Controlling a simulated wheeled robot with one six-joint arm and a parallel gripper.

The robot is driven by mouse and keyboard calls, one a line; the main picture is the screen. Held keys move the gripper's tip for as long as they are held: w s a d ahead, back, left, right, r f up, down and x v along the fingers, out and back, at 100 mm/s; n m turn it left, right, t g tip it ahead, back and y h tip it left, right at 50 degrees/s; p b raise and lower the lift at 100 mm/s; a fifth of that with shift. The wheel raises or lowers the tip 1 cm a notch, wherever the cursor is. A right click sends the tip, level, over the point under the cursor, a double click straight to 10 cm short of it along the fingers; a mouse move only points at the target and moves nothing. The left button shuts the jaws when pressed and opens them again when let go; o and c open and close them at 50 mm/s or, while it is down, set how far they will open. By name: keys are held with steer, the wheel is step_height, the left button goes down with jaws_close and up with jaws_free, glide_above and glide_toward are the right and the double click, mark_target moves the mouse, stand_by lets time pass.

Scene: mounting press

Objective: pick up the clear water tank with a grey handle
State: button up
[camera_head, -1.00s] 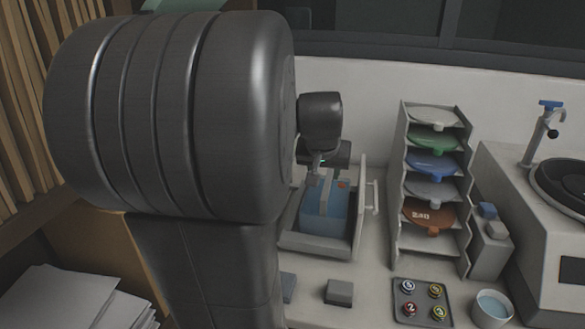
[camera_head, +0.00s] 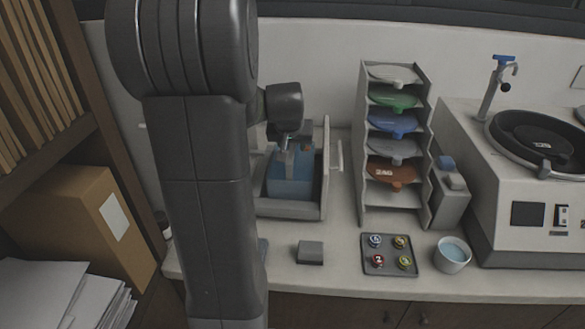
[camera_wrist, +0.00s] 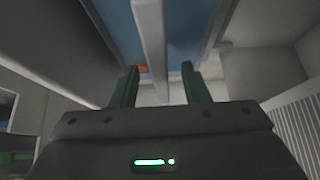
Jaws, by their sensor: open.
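The clear water tank (camera_head: 291,180) holds blue water and stands in a grey open-topped housing (camera_head: 288,210) left of the shelf rack. In the wrist view, its grey handle (camera_wrist: 151,40) runs as a pale bar from the top edge down towards the gap between my fingers. Blue water (camera_wrist: 112,22) shows on both sides of it. My gripper (camera_wrist: 160,75) is open, with one dark green finger on each side of the handle's line. In the head view, my gripper (camera_head: 285,146) is over the tank's top, small and partly hidden by my wrist. I cannot tell whether the fingers touch the handle.
A raised panel with a handle (camera_head: 326,168) stands right of the tank. A rack of coloured discs (camera_head: 362,190), a button tray (camera_head: 390,267), a small grey block (camera_head: 310,252) and a water cup (camera_head: 452,255) are further right or in front. A press machine (camera_head: 490,215) stands at far right.

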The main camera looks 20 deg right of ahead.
steer(key=shift+x, duration=1.6)
jaws_close()
steer(key=shift+r, duration=0.1)
